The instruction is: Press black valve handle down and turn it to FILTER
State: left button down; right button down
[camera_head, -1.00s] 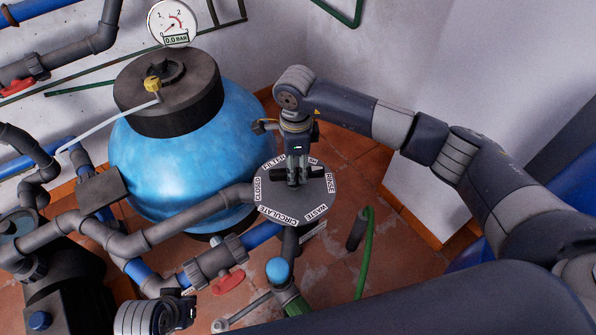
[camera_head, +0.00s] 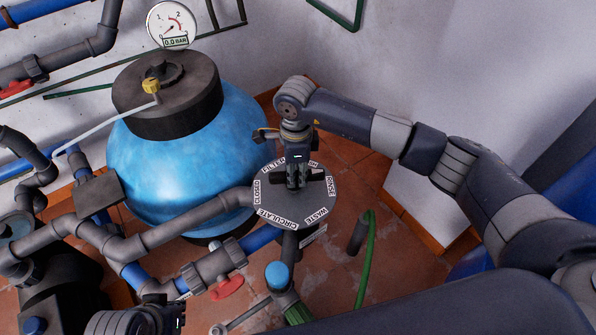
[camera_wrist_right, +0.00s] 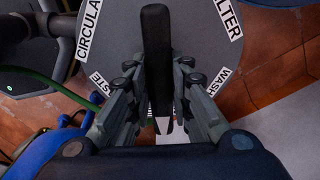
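The black valve handle (camera_head: 316,175) is a bar across the grey round valve plate (camera_head: 280,208). One end points to CLOSED, the other towards RINSE. The FILTER label (camera_head: 273,165) is at the plate's far left edge. My right gripper (camera_head: 298,180) points down over the plate's middle. In the right wrist view the handle (camera_wrist_right: 157,45) runs between the two fingers (camera_wrist_right: 159,75), which sit close against its sides. Whether the handle is pressed down does not show. My left gripper (camera_head: 168,312) is low at the left, away from the valve; its fingers are unclear.
A blue filter tank (camera_head: 180,160) stands left of and behind the valve. Grey pipes (camera_head: 190,215) run to the valve from the left. A red valve lever (camera_head: 227,288) and a green hose (camera_head: 367,260) are nearer. A pressure gauge (camera_head: 171,22) reads 0.0 bar.

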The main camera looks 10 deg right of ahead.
pick_arm(q)
jog(key=shift+f, duration=0.15)
pick_arm(e)
jog(key=shift+f, duration=0.25)
pick_arm(q)
jog(key=shift+s+b, duration=0.15)
jog(key=shift+b, duration=0.25)
pick_arm(e)
jog(key=shift+f, duration=0.25)
jog(key=shift+d+r+n, duration=0.1)
jog(key=shift+n, duration=0.7)
jog(key=n, duration=0.4)
jog(key=shift+w+n, duration=0.2)
jog(key=shift+n, duration=0.2)
jog(key=n, duration=0.5)
pick_arm(q)
jog(key=shift+r, duration=0.3)
pick_arm(e)
jog(key=shift+n, duration=0.4)
jog(key=shift+a, duration=0.2)
